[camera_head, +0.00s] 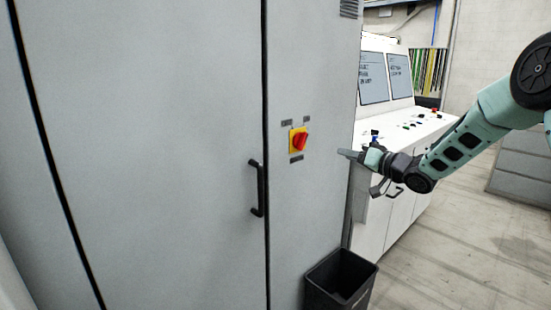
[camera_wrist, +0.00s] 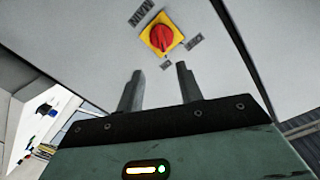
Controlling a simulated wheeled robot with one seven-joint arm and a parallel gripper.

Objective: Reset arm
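My gripper (camera_head: 346,153) is at the end of my arm, to the right of the red and yellow rotary switch (camera_head: 299,141) on the grey cabinet (camera_head: 190,150) in the head view. In the wrist view the two fingers of my gripper (camera_wrist: 158,80) are apart with nothing between them. The switch (camera_wrist: 162,38) shows beyond the fingertips, with a gap to them. It has a red knob on a yellow plate with small dark labels around it.
The cabinet has a black door handle (camera_head: 258,188). A black bin (camera_head: 340,281) stands on the floor at its foot. A white control console (camera_head: 400,130) with screens and buttons stands behind my gripper. Grey floor (camera_head: 450,245) is clear at the right.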

